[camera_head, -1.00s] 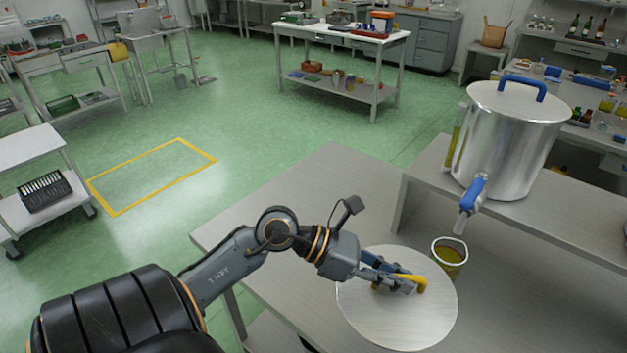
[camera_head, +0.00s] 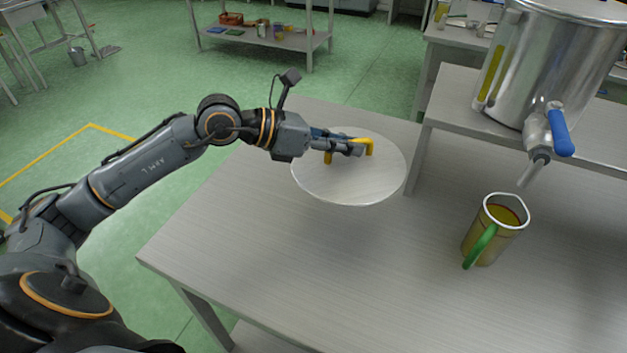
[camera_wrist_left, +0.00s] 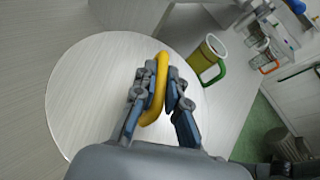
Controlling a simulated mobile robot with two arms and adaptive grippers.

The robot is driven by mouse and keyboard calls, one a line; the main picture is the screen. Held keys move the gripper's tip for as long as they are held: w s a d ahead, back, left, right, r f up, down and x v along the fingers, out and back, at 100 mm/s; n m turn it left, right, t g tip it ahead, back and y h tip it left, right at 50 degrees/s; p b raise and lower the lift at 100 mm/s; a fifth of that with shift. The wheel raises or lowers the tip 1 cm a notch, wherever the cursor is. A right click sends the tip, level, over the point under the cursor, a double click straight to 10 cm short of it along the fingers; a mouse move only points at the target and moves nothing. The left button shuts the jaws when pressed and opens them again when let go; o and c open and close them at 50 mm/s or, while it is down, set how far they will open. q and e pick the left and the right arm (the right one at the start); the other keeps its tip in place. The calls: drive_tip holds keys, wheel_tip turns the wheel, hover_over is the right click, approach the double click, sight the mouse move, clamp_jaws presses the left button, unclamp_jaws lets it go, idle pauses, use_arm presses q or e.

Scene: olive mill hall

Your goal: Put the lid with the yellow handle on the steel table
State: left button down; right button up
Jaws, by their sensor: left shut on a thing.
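The lid (camera_head: 335,185) is a round, flat steel disc with a yellow handle (camera_head: 369,146). My left gripper (camera_head: 352,148) is shut on that handle, its fingers on both sides of it. The lid is level over the back left part of the steel table (camera_head: 300,260); I cannot tell whether it touches the top. In the left wrist view the handle (camera_wrist_left: 161,75) sits between the fingers (camera_wrist_left: 158,90), and the lid (camera_wrist_left: 85,95) spreads below them. My right gripper is not in view.
A measuring jug (camera_head: 478,240) with a green handle and yellow liquid stands right of the lid. A steel tank (camera_head: 535,70) with a blue-levered tap stands on a raised shelf (camera_head: 455,100) behind it. The front of the table is clear.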

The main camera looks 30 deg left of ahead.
use_arm(q)
drive_tip(key=shift+w+a+f+n+t+y+b, duration=0.2)
drive_tip(key=shift+w+a+b, duration=0.15)
drive_tip(key=shift+w+a, duration=0.2)
drive_tip(key=shift+w+a+f+n+t+y+b, duration=0.1)
drive_tip(key=shift+w+a+n+b, duration=0.15)
drive_tip(key=shift+w+a, duration=0.3)
drive_tip(key=w+a+f, duration=0.2)
drive_tip(key=a+f, duration=0.1)
drive_tip(key=w+a+f, duration=0.2)
drive_tip(key=w+a, duration=0.1)
drive_tip(key=w+a+f+p, duration=0.1)
drive_tip(key=w+a+f, duration=0.2)
drive_tip(key=a, duration=0.1)
drive_tip(key=shift+w+f, duration=0.25)
drive_tip(key=shift+f, duration=0.1)
drive_tip(key=shift+w+a+f, duration=0.1)
drive_tip(key=shift+f, duration=0.1)
wheel_tip(320, 180, down, 3)
drive_tip(key=shift+w+a+f+p, duration=0.1)
drive_tip(key=shift+p, duration=0.25)
drive_tip(key=shift+f, duration=0.15)
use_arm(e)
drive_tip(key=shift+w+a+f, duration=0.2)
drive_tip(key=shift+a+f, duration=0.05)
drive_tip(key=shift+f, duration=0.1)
